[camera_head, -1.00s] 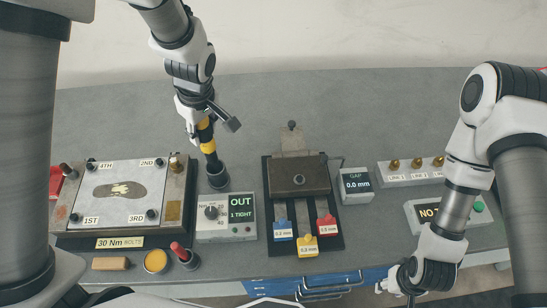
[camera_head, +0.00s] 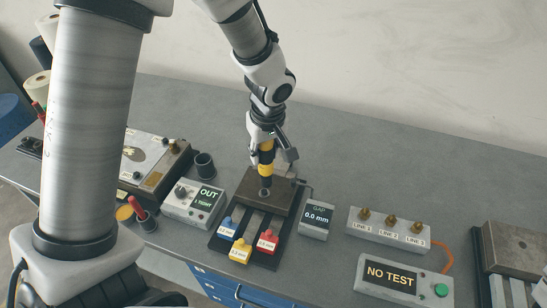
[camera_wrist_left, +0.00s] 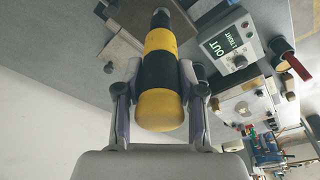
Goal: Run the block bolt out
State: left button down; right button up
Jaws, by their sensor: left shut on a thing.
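My left gripper (camera_head: 267,146) is shut on a yellow and black driver (camera_head: 266,168), which points down. The driver also fills the middle of the left wrist view (camera_wrist_left: 158,70), between the two fingers. In the head view its tip is at the top of the dark steel block (camera_head: 249,184), at or just above the round block bolt (camera_head: 265,193). I cannot tell whether the tip is seated in the bolt. The driver's control box (camera_head: 184,213) reads OUT and 1 TIGHT. My right gripper is not in view.
The empty dark cup (camera_head: 204,165) stands left of the block. Blue, yellow and red tagged shims (camera_head: 239,250) lie in front of it. The GAP display (camera_head: 317,217) reads 0.0 mm on the right. A NO TEST box (camera_head: 391,276) and a line box (camera_head: 388,232) stand farther right.

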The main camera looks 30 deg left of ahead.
pick_arm(q)
jog(key=shift+w+a+r, duration=0.15)
jog(key=shift+w+a+f+b, duration=0.2)
jog(key=shift+a+f+b, duration=0.1)
jog(key=shift+f+b, duration=0.45)
jog(key=f+b, duration=0.1)
jog(key=b, duration=0.1)
jog(key=f+b, duration=0.1)
jog(key=f, duration=0.1)
jog(key=shift+a+f+b, duration=0.25)
jog(key=shift+a+b, duration=0.1)
jog(key=shift+d+r, duration=0.1)
jog(key=shift+d, duration=0.05)
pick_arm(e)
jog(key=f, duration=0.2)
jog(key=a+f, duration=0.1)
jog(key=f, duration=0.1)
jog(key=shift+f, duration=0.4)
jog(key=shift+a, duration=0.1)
